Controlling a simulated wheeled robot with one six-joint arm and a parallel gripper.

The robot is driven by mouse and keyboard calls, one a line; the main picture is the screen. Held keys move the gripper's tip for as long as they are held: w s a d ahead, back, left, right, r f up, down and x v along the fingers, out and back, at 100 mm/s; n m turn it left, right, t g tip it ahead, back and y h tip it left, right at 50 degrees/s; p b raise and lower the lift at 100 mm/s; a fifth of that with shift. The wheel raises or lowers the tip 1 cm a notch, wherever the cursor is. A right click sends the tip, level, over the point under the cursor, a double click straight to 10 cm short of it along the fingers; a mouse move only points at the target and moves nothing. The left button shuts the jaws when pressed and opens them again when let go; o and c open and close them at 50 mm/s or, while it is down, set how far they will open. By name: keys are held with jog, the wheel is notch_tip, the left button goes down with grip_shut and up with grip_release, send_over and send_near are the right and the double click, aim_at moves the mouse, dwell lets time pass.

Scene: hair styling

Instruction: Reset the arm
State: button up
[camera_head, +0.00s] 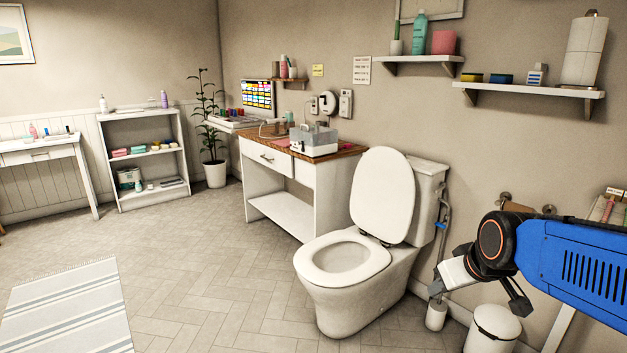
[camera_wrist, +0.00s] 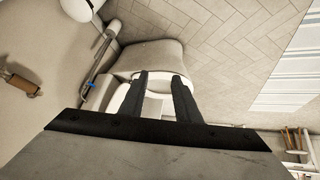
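My blue arm (camera_head: 575,265) reaches in from the right edge of the head view, in front of the wall and to the right of the toilet (camera_head: 345,262). Its dark wrist end is bent beside the toilet tank. The toilet (camera_wrist: 150,58) lies beyond the fingers in that view.
A white bin (camera_head: 492,330) and a toilet brush holder (camera_head: 436,315) stand below my arm. A wall shelf (camera_head: 525,90) hangs above it. A desk (camera_head: 325,183) stands behind the toilet. The tiled floor at left is mostly clear, with a striped rug (camera_head: 68,305).

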jog(key=s+f+m+g, duration=0.2)
jog(key=s+f, duration=0.1)
jog(key=s, duration=1.3)
jog(key=shift+s+d+f+m, duration=0.15)
jog(key=shift+s+f+m, duration=0.15)
jog(key=shift+m, duration=0.1)
jog(key=shift+w, duration=0.1)
jog(key=shift+c, duration=0.3)
